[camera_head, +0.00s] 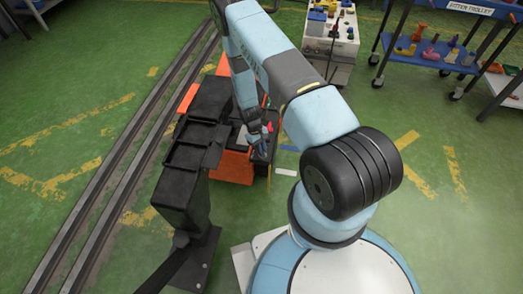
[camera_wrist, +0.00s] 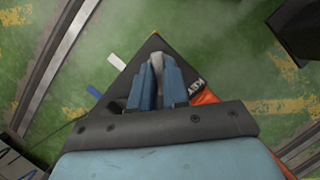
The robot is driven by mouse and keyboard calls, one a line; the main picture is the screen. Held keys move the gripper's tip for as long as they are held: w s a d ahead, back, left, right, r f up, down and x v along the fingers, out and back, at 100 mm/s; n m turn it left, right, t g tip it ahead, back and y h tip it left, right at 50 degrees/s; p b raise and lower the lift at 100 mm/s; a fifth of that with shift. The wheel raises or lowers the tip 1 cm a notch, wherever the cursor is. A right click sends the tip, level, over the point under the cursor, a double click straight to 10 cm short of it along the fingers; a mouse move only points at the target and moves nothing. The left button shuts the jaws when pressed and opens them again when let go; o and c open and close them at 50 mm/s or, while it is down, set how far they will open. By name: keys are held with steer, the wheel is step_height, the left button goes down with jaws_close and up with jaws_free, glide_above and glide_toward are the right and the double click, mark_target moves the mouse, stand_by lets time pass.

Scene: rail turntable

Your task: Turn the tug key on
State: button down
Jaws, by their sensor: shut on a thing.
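The tug is an orange and black vehicle; its orange body (camera_head: 232,168) shows beside the black stand in the head view. In the wrist view its dark top panel (camera_wrist: 128,82) carries a white label that seems to read KEY (camera_wrist: 194,84). My gripper (camera_head: 258,146) reaches down over this panel. In the wrist view my gripper's blue fingers (camera_wrist: 157,72) are closed around a pale grey piece (camera_wrist: 156,60), which appears to be the key. The fingers hide most of it, and I cannot tell which way it is turned.
A black stand (camera_head: 190,160) rises close left of my arm. Two dark rails (camera_head: 120,165) run along the floor at left. A white cart (camera_head: 330,45) and a blue shelf trolley (camera_head: 430,55) with coloured parts stand at the back. The green floor at right is mostly clear.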

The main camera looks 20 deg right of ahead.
steer(key=m, duration=0.2)
steer(key=m+y, duration=0.2)
steer(key=m, duration=0.1)
steer(key=shift+d+m, duration=0.25)
steer(key=shift+m, duration=0.05)
steer(key=shift+d+m+y, duration=0.1)
steer(key=shift+m+y, duration=0.9)
steer(key=shift+m, duration=1.3)
steer(key=c, duration=1.1)
jaws_free()
steer(key=v, duration=1.3)
steer(key=shift+d+r, duration=0.1)
steer(key=shift+r, duration=0.3)
